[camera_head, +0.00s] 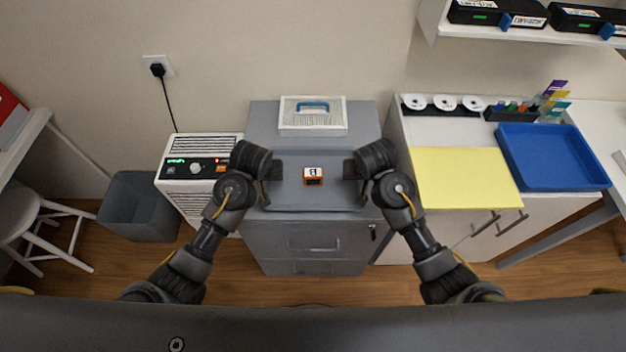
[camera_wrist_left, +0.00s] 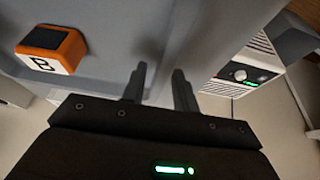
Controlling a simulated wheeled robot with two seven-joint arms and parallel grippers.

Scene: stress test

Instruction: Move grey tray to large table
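The grey tray (camera_head: 290,196) lies on the grey drawer cabinet (camera_head: 262,120). An orange block with a letter B label (camera_head: 313,177) stands in its middle; the left wrist view shows block (camera_wrist_left: 50,48) and tray (camera_wrist_left: 108,50) too. My left gripper (camera_head: 272,170) is at the tray's left end. Its fingers (camera_wrist_left: 160,82) stand apart, with the tray's edge region between or behind them; contact is unclear. My right gripper (camera_head: 350,170) is at the tray's right end, its finger gap not resolved. A white table (camera_head: 600,125) is at the far right.
Right of the cabinet, a white unit carries a yellow mat (camera_head: 465,178) and blue tray (camera_head: 555,160). A white heater-like device (camera_head: 205,150) and grey bin (camera_head: 140,208) stand left.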

